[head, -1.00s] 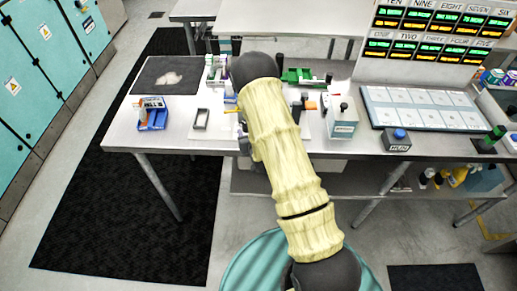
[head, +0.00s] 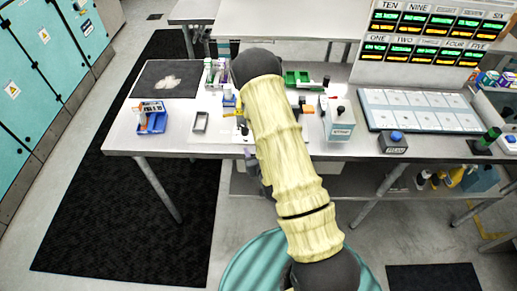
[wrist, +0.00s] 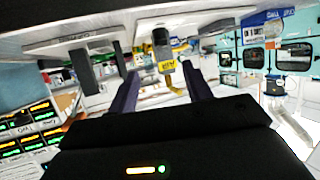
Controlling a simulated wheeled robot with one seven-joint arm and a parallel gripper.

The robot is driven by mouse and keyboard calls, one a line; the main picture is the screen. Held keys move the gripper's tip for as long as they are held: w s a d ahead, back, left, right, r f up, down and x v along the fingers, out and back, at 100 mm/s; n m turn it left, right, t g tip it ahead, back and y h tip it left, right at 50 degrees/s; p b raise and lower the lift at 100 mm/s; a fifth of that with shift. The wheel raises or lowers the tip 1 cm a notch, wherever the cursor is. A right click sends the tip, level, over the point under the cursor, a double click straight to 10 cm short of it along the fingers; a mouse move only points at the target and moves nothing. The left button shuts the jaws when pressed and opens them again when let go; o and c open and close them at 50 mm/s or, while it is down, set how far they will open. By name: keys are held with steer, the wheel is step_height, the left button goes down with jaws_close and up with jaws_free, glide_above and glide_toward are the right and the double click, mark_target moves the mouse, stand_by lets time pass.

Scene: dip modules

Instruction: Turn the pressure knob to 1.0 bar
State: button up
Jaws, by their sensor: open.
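I cannot make out a pressure scale in either view. In the wrist view, which looks upside down, a dark grey upright cylinder (wrist: 162,42) with a yellow label (wrist: 167,66) shows beyond and between my fingers; it may be the pressure knob's unit. My gripper (wrist: 160,88) is open, its two dark fingers apart, with nothing visibly held. I cannot tell whether the fingers touch the cylinder. In the head view my arm hides most of the gripper. A grey box (head: 340,130) with a black knob (head: 341,110) on top stands right of my arm.
A blue bin (head: 151,121), a small grey frame (head: 200,121) and a dark mat (head: 150,76) lie on the bench's left. A green rack (head: 297,79) is behind my arm. A panel of pale pads (head: 420,110) and a blue-buttoned box (head: 395,145) are at right.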

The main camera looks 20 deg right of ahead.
steer(key=p+v, duration=0.2)
steer(key=p, duration=0.1)
steer(key=shift+r, duration=0.1)
steer(key=shift+c, duration=0.2)
